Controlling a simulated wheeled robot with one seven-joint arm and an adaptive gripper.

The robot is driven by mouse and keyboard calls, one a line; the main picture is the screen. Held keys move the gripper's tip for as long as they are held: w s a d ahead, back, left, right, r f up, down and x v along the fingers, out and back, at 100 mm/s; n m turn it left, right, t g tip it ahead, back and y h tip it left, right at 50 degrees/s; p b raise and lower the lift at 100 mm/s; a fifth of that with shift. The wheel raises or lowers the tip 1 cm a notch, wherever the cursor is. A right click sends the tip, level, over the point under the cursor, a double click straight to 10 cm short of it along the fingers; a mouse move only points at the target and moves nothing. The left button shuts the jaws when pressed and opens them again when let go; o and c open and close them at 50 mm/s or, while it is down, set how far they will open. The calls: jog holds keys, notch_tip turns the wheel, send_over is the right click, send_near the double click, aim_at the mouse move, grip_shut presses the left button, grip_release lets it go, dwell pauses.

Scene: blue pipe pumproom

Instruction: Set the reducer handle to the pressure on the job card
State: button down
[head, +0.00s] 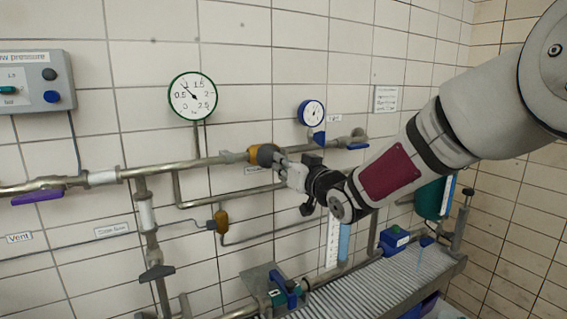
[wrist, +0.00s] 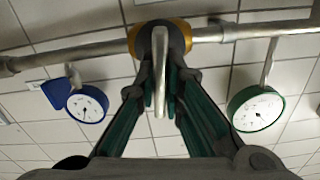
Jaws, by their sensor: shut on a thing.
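The reducer (head: 264,155) is an orange and dark grey body on the upper pipe in the head view. In the wrist view it shows at top middle (wrist: 143,38), its metal handle (wrist: 161,75) jutting out between my fingers. My gripper (head: 287,170) is at the reducer's front, shut on the handle; the fingers also show in the wrist view (wrist: 161,103). The green-rimmed gauge (head: 193,96) reads 0 to 2.5, its needle pointing up-left, roughly between 0.5 and 1. A small wall card (head: 385,99) has writing too small to read; I cannot tell whether it is the job card.
A blue-rimmed gauge (head: 312,113) is right of the green one. A purple lever (head: 38,196) is on the left pipe and a grey control box (head: 35,82) on the wall. A ribbed bench (head: 370,285) with a blue box (head: 393,240) lies below my arm.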

jog(key=m+p, duration=0.1)
jog(key=m, duration=0.3)
jog(key=shift+d, duration=0.1)
jog(key=shift+f+m+p, duration=0.1)
jog(key=shift+m+p, duration=0.75)
jog(key=shift+m, duration=0.95)
jog(key=c, duration=1.7)
grip_release()
jog(key=v, duration=1.2)
jog(key=shift+o, duration=0.6)
jog(key=shift+w, duration=0.1)
